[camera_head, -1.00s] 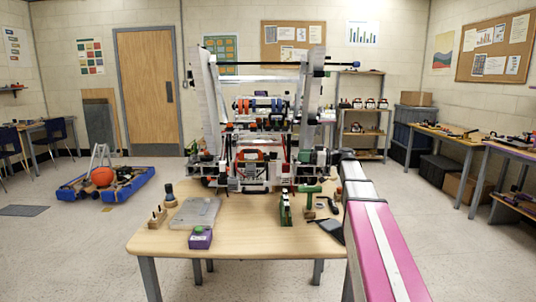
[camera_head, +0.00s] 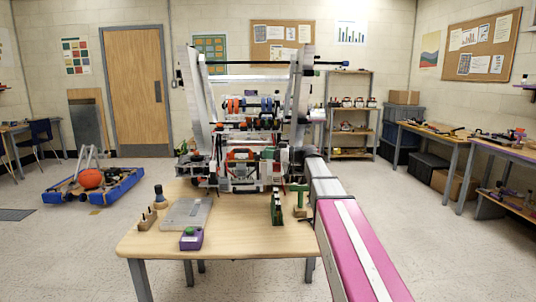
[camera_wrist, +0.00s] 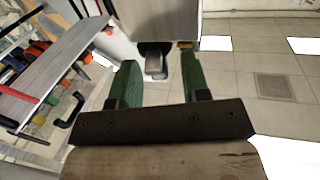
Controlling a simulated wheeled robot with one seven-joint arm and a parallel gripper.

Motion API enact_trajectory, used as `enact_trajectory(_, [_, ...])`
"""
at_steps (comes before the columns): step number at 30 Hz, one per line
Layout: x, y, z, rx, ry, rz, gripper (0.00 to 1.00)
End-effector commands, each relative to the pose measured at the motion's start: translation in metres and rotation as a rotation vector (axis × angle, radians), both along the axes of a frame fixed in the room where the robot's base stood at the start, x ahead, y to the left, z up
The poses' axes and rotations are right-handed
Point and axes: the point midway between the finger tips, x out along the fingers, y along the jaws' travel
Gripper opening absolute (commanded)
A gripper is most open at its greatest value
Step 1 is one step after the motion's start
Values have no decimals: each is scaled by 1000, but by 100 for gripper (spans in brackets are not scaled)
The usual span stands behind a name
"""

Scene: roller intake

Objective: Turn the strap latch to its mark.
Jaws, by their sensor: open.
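The robot machine (camera_head: 252,127) with rollers and tall grey uprights stands at the far side of the wooden table (camera_head: 245,236). In the wrist view, a small dark block with a grey face (camera_wrist: 154,66) sticks out from a light grey panel (camera_wrist: 158,18). It looks like the strap latch, but I cannot make out a mark. My gripper (camera_wrist: 158,62) is open, its two green fingers apart on either side of the block's line. I cannot tell whether the block is between the fingertips or just beyond them.
A blue-bumpered robot (camera_head: 92,184) sits on the floor at left. Side benches (camera_head: 450,140) line the right. Open floor lies between.

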Motion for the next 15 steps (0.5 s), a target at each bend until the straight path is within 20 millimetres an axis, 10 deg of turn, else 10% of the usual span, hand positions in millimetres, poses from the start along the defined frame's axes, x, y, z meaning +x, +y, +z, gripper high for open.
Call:
enact_trajectory(8, [0,1,0,0,0,-1,43])
enact_trajectory(12, [0,1,0,0,0,-1,0])
enact_trajectory(15, [0,1,0,0,0,0,0])
